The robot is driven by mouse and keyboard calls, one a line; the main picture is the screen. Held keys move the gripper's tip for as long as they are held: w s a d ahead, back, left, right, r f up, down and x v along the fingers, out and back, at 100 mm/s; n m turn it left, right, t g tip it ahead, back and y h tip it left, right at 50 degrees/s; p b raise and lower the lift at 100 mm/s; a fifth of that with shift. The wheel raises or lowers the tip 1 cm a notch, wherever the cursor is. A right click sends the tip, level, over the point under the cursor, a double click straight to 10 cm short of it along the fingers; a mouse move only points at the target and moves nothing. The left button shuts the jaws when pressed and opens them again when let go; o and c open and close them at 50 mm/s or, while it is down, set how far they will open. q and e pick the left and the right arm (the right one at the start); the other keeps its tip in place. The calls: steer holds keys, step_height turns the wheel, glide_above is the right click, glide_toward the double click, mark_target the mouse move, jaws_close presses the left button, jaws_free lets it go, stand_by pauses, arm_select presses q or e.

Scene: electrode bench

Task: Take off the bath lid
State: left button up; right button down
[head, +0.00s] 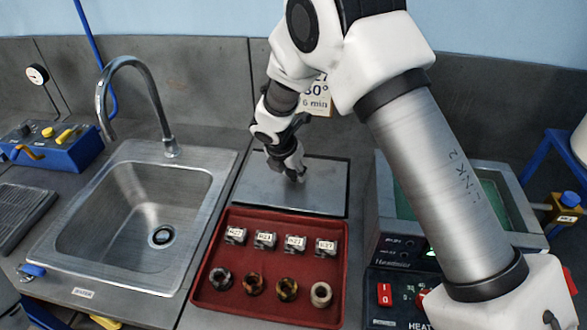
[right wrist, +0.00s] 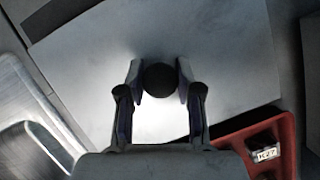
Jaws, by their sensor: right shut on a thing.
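The bath lid (head: 323,196) is a flat grey metal plate behind the red tray, away from the bath. It fills much of the right wrist view (right wrist: 90,60), with a round black knob (right wrist: 160,79) on it. My right gripper (head: 293,176) is above the lid with its fingers on both sides of the knob, shut on it. The lid looks flat at bench level; I cannot tell whether it touches the surface. The heating bath (head: 376,205) stands at the right, its top open with green inside, partly hidden by my right arm. My left gripper is not in view.
A red tray (head: 212,290) in front of the lid holds several labelled blocks and a row of rings. A steel sink (head: 130,245) with a tall tap lies to the left. A blue valve box (head: 60,145) stands far left. A sign is at the back wall.

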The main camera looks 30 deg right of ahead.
steer(key=shift+p, duration=0.35)
steer(key=shift+f+b, duration=0.3)
steer(key=shift+f, duration=0.15)
stand_by(1.1)
steer(key=shift+c, duration=1.1)
jaws_free()
steer(key=shift+r, duration=0.1)
step_height(320, 180, up, 7)
steer(key=p, duration=0.7)
steer(key=shift+s+p, duration=0.1)
steer(key=shift+p, duration=0.2)
